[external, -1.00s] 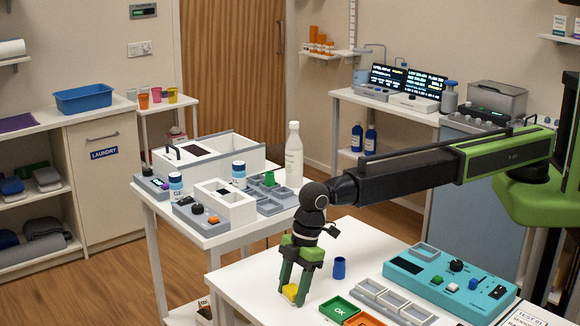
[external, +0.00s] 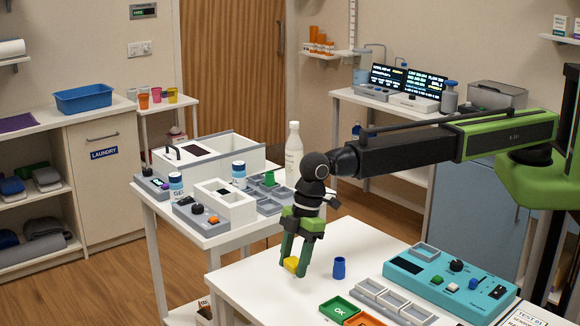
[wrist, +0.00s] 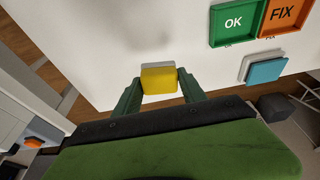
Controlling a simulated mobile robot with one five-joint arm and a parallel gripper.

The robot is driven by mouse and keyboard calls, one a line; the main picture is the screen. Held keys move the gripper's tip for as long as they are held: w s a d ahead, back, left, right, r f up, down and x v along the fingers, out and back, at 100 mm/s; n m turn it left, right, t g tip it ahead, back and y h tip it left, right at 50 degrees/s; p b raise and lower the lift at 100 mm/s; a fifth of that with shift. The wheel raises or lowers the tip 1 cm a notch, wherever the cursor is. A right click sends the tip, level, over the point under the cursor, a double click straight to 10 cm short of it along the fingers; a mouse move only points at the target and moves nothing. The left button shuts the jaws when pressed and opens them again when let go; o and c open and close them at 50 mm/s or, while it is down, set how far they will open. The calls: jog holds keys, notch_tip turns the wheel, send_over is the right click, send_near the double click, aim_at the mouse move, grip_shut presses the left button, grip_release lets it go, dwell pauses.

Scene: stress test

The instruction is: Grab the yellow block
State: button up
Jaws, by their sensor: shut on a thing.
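The yellow block (external: 291,264) is between the two green fingers of my gripper (external: 294,262), which is shut on it. In the external view the block is at the fingertips, above the near-left part of the white table (external: 240,288). In the wrist view the yellow block (wrist: 159,79) shows a yellow face with a pale strip along its far edge. The green fingers of my gripper (wrist: 160,86) touch its left and right sides. The block's underside is hidden.
A blue cup-like piece (external: 339,267) stands just right of my gripper. A green OK tray (external: 338,309), an orange tray (external: 366,319), a grey divided tray (external: 385,298) and a teal console (external: 450,280) lie farther right. A side table (external: 205,241) with bins stands behind.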

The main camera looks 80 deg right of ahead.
jog(key=d+r+p, duration=0.3)
jog(key=d+r, duration=0.2)
jog(key=d, duration=0.3)
jog(key=shift+d+p, duration=0.2)
jog(key=shift+p, duration=0.2)
